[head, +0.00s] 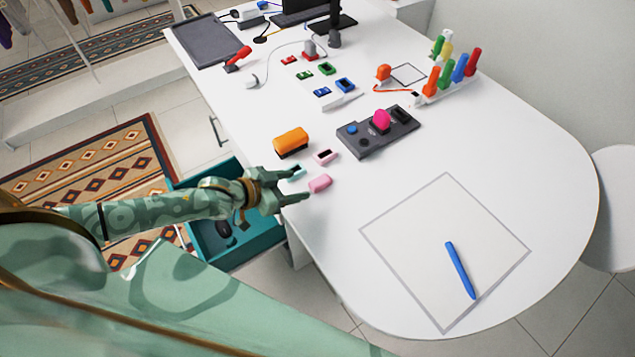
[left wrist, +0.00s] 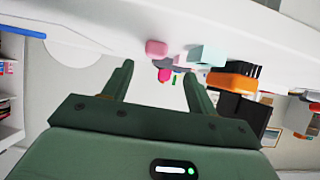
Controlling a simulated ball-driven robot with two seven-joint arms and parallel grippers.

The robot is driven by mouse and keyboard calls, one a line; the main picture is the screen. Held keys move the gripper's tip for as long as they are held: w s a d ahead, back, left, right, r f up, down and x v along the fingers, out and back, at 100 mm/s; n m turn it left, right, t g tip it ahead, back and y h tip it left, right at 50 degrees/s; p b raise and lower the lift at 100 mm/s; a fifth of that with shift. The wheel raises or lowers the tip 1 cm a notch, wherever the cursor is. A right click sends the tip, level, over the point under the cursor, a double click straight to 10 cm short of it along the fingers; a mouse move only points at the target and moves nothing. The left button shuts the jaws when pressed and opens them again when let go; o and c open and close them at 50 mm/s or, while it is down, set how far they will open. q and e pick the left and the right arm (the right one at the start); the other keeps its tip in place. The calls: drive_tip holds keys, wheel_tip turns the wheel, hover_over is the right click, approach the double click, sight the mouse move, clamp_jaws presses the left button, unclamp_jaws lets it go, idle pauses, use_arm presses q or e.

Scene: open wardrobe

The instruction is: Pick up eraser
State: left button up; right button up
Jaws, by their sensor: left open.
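A small pink block, likely the eraser (head: 320,184), lies on the white table near its left edge. It also shows in the left wrist view (left wrist: 157,47), beyond my fingertips. My left gripper (head: 299,184) is open and empty at the table edge, its fingers pointing at the pink block and just short of it. A pale teal block (head: 297,171) sits close to the upper finger, partly hidden by it; it also shows in the left wrist view (left wrist: 207,53). My right gripper is not in view.
A pink block with a dark slot (head: 325,157) and an orange block with a black base (head: 290,142) stand behind. A dark control box (head: 378,133) lies farther right. An open teal drawer (head: 189,205) is below my arm. A blue marker (head: 460,270) lies inside a grey-outlined square.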

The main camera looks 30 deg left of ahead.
sight(319, 182)
use_arm(q)
drive_tip(key=shift+w+d+f, duration=0.2)
drive_tip(key=shift+w+d, duration=0.2)
drive_tip(key=shift+d, duration=0.4)
drive_tip(key=shift+w+d+f, duration=0.25)
drive_tip(key=shift+w+f, duration=0.05)
drive_tip(key=shift+w, duration=0.2)
drive_tip(key=b+x, duration=0.1)
drive_tip(key=x, duration=0.3)
drive_tip(key=shift+r, duration=0.1)
drive_tip(key=shift+w+d, duration=0.15)
drive_tip(key=shift+w, duration=0.05)
drive_tip(key=c, duration=0.8)
drive_tip(key=shift+c, duration=1.3)
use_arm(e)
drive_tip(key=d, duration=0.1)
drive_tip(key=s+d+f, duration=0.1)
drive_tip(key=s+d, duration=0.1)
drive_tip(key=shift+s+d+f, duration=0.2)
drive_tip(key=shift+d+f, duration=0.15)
